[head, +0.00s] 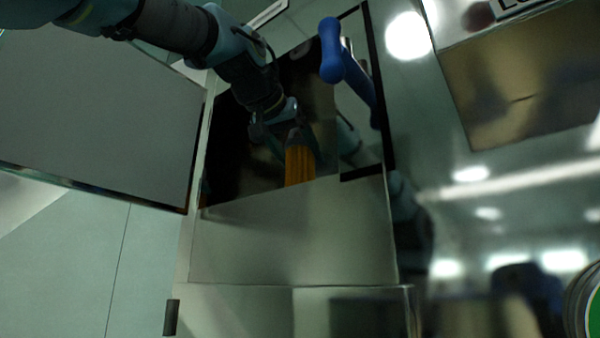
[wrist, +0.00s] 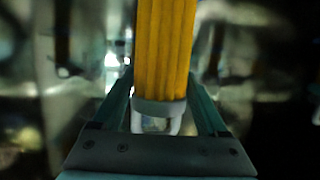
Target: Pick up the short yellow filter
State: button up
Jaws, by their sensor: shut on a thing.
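A yellow pleated filter (head: 299,166) hangs below my gripper (head: 286,134) in the head view, inside the dark opening of a metal cabinet. In the wrist view the yellow filter (wrist: 165,50) runs up out of the top of the picture, so its far end is hidden there. Its near end has a grey cap with a pale loop handle. The fingers of my gripper (wrist: 162,100) stand on both sides of this capped end and are shut on it. In the head view the filter's lower end meets the cabinet's front edge line, so I cannot tell whether it touches anything below.
The metal cabinet (head: 290,235) has its grey door (head: 95,120) swung open to the left. A blue handle (head: 345,62) is at the opening's upper right. A shiny metal surface with reflections (head: 480,210) lies to the right. The opening's inside is dark.

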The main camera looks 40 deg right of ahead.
jog(key=c, duration=0.8)
jog(key=shift+a+r, duration=0.15)
